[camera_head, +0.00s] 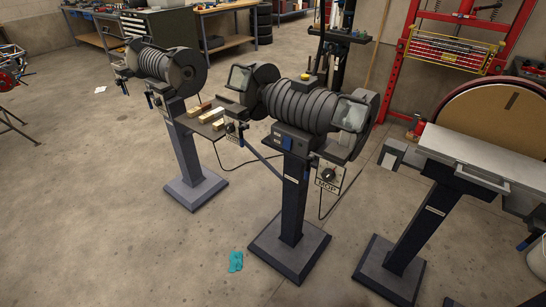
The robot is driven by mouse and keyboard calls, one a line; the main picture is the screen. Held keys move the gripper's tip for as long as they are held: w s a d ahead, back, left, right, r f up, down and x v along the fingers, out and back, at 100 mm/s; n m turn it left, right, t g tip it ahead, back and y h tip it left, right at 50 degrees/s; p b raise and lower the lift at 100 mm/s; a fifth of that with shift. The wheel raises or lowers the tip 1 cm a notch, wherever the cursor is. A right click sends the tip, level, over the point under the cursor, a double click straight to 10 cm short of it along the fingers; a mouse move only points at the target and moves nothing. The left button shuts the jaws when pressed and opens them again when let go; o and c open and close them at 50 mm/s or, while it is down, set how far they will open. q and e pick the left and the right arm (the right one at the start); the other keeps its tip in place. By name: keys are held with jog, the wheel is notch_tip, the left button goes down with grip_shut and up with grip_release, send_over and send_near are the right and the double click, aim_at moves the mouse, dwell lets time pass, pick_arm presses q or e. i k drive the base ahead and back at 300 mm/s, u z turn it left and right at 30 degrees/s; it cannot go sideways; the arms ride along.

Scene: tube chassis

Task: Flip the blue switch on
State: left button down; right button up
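A small blue switch (287,143) shows on the front of the dark grinding machine (300,107) in the middle of the view. It is too small to tell its position. The machine stands on a dark pedestal (293,205) with a square foot plate. A dial box marked "MOP" (328,180) hangs at its right side. Neither of my grippers shows in the view.
A similar grinder (165,65) stands behind to the left. A disc sander (495,125) with a grey table stands at the right. A teal item (236,261) lies on the floor beside the central foot plate.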

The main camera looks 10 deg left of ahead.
aim_at(287, 142)
jog(key=u, duration=0.15)
jog(key=i, duration=0.6)
jog(key=z, duration=1.05)
